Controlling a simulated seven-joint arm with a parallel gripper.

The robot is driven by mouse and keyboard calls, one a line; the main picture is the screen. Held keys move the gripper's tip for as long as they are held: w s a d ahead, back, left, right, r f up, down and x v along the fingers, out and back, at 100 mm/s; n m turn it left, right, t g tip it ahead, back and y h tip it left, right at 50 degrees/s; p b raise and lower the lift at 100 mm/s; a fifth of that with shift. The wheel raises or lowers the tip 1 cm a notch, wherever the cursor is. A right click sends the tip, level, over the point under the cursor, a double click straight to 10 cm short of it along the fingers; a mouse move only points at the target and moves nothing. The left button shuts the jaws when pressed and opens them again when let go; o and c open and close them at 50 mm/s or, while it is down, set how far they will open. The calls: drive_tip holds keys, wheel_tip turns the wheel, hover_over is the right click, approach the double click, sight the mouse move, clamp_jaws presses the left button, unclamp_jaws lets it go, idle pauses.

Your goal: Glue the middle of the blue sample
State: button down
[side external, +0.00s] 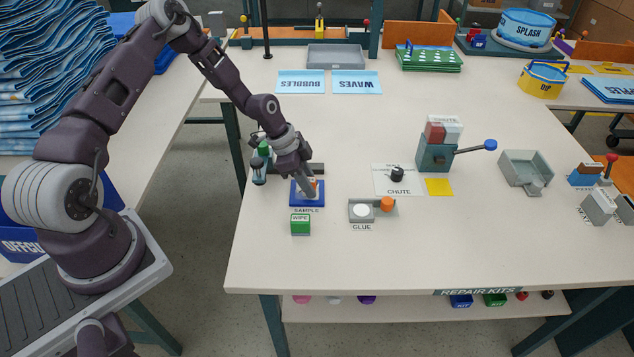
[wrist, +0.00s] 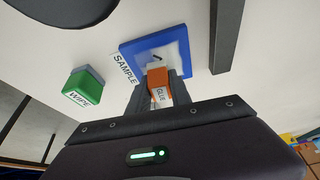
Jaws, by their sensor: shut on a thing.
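The blue sample (side external: 296,201) lies flat on the table with its SAMPLE label in front of it. In the wrist view the blue sample (wrist: 134,50) has a pale patch across its middle with a small dark mark. My gripper (side external: 312,190) is over the sample. In the wrist view my gripper (wrist: 158,92) is shut on an orange and white glue applicator (wrist: 160,88) marked GLUE. Its tip points at the pale patch; I cannot tell whether it touches. The grey glue holder (side external: 362,212) stands to the right, with a white round top and an orange part.
A green WIPE block (side external: 300,224) stands just in front of the sample; it also shows in the wrist view (wrist: 84,86). The CHUTE plate (side external: 398,180) and yellow square (side external: 439,187) lie right.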

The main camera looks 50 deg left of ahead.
sight(300, 193)
drive_tip(key=shift+s+a, duration=1.4)
drive_tip(key=shift+w+d+r, duration=0.1)
drive_tip(key=shift+w+d, duration=2.35)
drive_tip(key=shift+w, duration=0.05)
wheel_tip(300, 193, up, 8)
